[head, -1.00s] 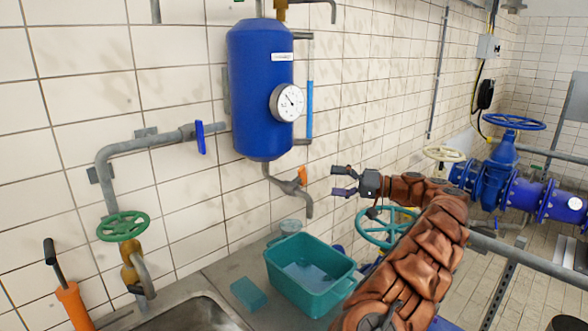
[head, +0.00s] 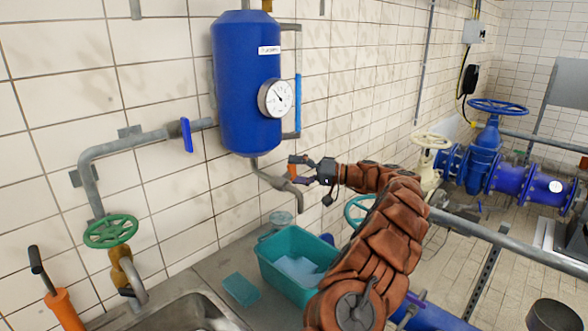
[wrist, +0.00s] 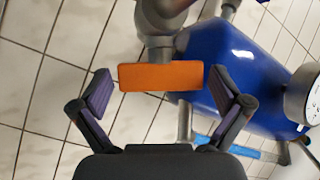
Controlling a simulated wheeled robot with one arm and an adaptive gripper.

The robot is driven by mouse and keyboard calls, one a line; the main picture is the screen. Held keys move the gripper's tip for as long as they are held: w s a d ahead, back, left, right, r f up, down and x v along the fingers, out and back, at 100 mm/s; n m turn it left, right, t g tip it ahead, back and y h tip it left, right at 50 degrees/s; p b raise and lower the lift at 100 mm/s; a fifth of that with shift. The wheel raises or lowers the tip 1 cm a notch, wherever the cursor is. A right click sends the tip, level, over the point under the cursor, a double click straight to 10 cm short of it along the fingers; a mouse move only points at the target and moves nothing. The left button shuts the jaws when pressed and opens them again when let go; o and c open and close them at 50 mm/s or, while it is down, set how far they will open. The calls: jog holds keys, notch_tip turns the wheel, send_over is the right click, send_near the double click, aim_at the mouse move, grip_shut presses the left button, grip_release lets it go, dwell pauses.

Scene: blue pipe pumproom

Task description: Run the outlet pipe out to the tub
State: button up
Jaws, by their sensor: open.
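The grey outlet pipe (head: 298,199) comes out below the blue tank (head: 246,95) and bends down above the tub's back edge. Its orange lever handle (head: 291,171) sits near the bend and also shows as a flat orange plate in the wrist view (wrist: 160,77). My gripper (head: 300,171) is at the handle. In the wrist view its open purple-padded fingers stand on either side of the plate with gaps. The teal tub (head: 277,283) stands on the counter below and holds pale water. My arm hides part of the tub.
A dial gauge (head: 275,98) is on the tank. A teal sponge (head: 240,289) lies left of the tub beside the sink (head: 190,312). A green wheel valve (head: 110,231) and orange tool (head: 63,310) are at left. Blue flanged pipework (head: 510,185) runs at right.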

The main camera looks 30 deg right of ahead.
jog(key=c, duration=1)
jog(key=shift+m+h+b, duration=0.6)
jog(key=shift+h+b, duration=0.1)
jog(key=shift+b, duration=0.55)
jog(key=shift+m+g+h+b, duration=0.4)
jog(key=shift+m+h+b, duration=0.35)
jog(key=shift+h, duration=0.25)
jog(key=o, duration=1)
